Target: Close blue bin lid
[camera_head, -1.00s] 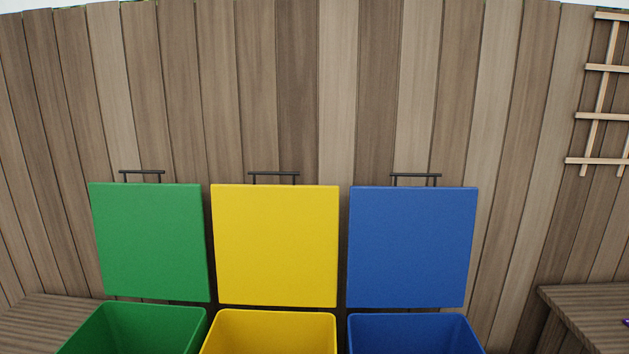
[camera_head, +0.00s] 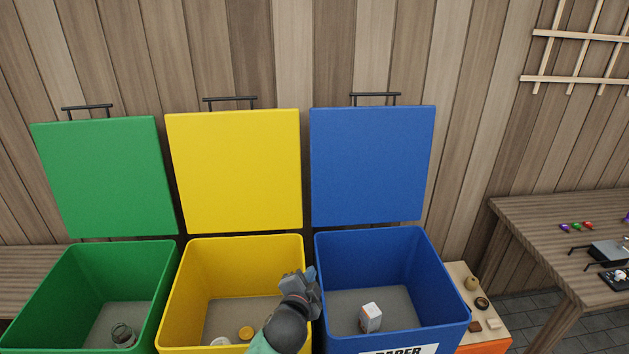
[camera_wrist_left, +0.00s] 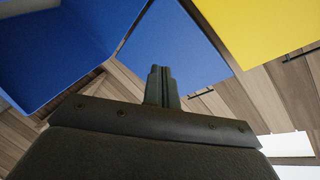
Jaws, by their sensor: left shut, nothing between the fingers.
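The blue bin (camera_head: 440,290) stands at the right of the row, with a white label on its front and a small white box (camera_head: 370,317) inside. Its blue lid (camera_head: 370,165) is fully open and upright against the fence, with a dark handle (camera_head: 375,96) on its top edge. My left gripper (camera_head: 311,273) is shut and empty, near the border between the yellow and blue bins, below the lid. In the left wrist view the closed fingers (camera_wrist_left: 162,75) point up, with the blue lid (camera_wrist_left: 175,45) behind them. My right gripper is not in view.
The yellow bin (camera_head: 180,300) and green bin (camera_head: 55,285) stand to the left, with yellow lid (camera_head: 235,170) and green lid (camera_head: 105,175) open. An orange crate (camera_head: 488,348) and a wooden workbench (camera_head: 550,215) are at the right.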

